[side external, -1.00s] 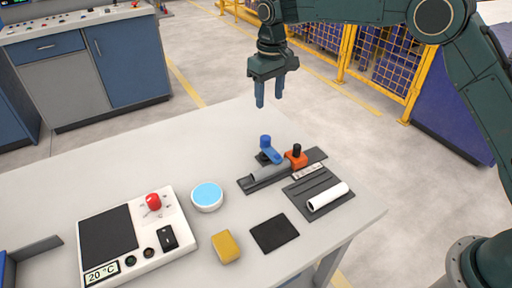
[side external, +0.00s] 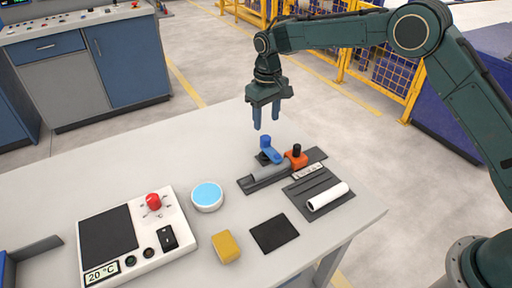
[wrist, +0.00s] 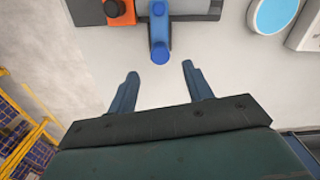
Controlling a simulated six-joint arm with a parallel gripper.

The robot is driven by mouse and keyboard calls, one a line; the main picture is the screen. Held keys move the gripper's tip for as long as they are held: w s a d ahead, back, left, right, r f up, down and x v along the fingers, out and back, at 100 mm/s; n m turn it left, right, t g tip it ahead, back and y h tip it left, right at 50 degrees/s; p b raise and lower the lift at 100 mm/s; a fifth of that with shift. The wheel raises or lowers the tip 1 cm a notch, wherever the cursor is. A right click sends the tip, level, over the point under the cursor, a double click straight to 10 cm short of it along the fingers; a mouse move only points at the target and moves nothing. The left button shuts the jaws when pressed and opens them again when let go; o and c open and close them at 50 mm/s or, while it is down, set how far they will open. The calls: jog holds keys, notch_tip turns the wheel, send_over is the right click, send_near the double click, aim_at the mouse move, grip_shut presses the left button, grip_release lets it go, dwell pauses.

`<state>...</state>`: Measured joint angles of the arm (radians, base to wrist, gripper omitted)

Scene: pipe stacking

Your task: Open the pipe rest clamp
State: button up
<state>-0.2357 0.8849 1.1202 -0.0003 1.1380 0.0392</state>
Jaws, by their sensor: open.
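The pipe rest (side external: 248,184) is a long dark grey fixture on the table. A blue clamp lever (side external: 270,151) with a raised knob end stands on it. An orange clamp block (side external: 295,160) with a black knob sits on it to the right of the lever. My gripper (side external: 267,124) is open and empty, pointing down above and behind the blue lever, apart from it. In the wrist view, the blue lever (wrist: 160,38) lies ahead of my open fingers (wrist: 157,72), roughly between their lines. The orange block (wrist: 119,10) is cut off at the top edge.
A white pipe (side external: 327,197) lies on a dark grey tray (side external: 300,187). A round blue-topped disc (side external: 207,196), a yellow block (side external: 226,247), a black pad (side external: 273,234) and a control box (side external: 181,235) with a red knob are on the table (side external: 130,165). The table's left back is clear.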

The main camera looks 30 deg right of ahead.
aim_at(266, 137)
jog(key=shift+f, duration=3.9)
